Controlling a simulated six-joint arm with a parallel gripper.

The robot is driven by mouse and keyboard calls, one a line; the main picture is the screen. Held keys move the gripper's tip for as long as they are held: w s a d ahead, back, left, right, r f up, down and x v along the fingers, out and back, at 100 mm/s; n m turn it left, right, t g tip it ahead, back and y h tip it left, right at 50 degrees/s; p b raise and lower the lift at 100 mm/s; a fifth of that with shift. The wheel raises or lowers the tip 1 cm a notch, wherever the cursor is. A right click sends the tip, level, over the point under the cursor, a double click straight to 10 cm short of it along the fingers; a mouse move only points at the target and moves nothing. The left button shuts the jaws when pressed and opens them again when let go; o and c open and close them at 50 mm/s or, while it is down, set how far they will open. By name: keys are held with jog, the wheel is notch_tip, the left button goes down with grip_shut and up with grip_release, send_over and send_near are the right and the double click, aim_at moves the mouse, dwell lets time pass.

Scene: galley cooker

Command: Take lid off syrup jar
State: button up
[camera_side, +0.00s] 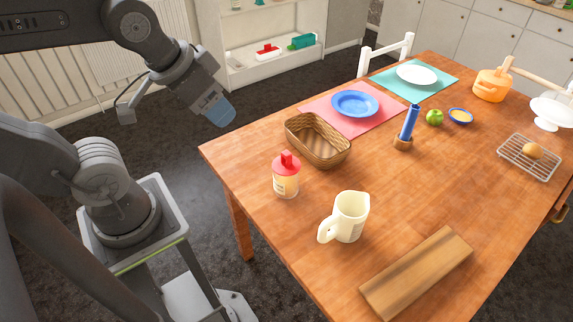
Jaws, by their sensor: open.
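The syrup jar (286,183) stands upright near the left edge of the wooden table, with a pale label on its side. Its red lid (286,161) sits on top, with a knob at its peak. My gripper (222,113) is open and empty, up and to the left of the jar, and apart from it. Its blue fingers point down and to the right, near the table's left corner. The gap between the fingers is hard to make out at this size.
A wicker basket (319,153) stands close behind the jar, and a cream jug (349,216) stands to its front right. A wooden board (418,272) lies at the front. A blue plate (355,103) lies on a pink mat. The table's middle is mostly clear.

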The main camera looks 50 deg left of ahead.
jog(key=w+a+f+n+g, duration=0.2)
jog(key=w+f+n+g, duration=0.1)
jog(key=w+n, duration=0.55)
jog(key=n+g, duration=0.3)
jog(key=n, duration=0.4)
send_over(286, 153)
notch_tip(286, 153, down, 8)
jog(key=f, duration=0.9)
jog(key=shift+a, duration=0.4)
jog(key=shift+d+f, duration=0.2)
jog(key=shift+f, duration=1.15)
jog(key=shift+d+f, duration=0.2)
jog(key=shift+f, duration=1.15)
jog(key=c, duration=1)
jog(key=shift+r, duration=0.1)
